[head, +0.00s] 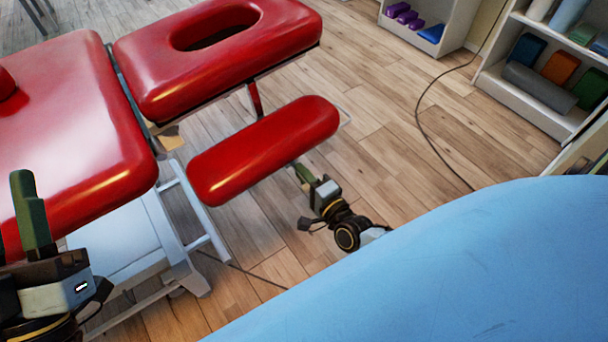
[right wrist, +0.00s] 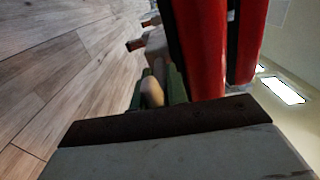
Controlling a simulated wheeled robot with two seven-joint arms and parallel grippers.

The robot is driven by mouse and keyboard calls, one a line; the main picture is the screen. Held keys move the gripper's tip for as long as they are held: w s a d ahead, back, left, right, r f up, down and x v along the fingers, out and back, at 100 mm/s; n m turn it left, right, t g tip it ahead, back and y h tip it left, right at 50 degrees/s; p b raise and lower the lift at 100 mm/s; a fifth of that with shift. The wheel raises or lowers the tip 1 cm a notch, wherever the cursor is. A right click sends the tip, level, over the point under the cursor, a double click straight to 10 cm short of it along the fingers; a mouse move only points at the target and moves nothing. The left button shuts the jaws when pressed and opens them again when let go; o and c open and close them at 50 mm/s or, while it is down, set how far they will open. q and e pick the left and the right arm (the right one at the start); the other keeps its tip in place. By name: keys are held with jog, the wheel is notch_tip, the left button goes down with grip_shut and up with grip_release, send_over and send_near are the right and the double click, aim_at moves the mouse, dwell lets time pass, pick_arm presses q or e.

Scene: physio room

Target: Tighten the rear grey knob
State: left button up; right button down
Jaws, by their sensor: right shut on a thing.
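My right gripper (head: 302,172) is at the underside of the small red armrest pad (head: 265,150), near its right end, in the head view. In the right wrist view its green fingers (right wrist: 155,88) are shut on a pale, rounded, knob-like piece, the grey knob (right wrist: 151,92), close beside the red pad (right wrist: 198,50). The knob looks tan-grey there, and its far end is hidden. In the head view the pad and the gripper hide the knob. My left gripper (head: 32,215) is at the lower left, fingers up, in front of the red treatment table (head: 75,110); its finger gap is not clear.
The red headrest (head: 220,55) with its oval opening is beyond the pad. The white table frame (head: 195,262) stands below. A blue padded surface (head: 460,270) fills the lower right. Shelves (head: 535,80) and a cable (head: 425,125) are on the right.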

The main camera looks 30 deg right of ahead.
pick_arm(q)
jog(key=shift+s+r+t, duration=0.1)
jog(key=shift+r+t, duration=0.2)
pick_arm(e)
jog(key=shift+m, duration=0.6)
pick_arm(q)
jog(key=shift+f, duration=0.1)
pick_arm(e)
jog(key=c, duration=1.4)
grip_release()
jog(key=shift+s, duration=0.1)
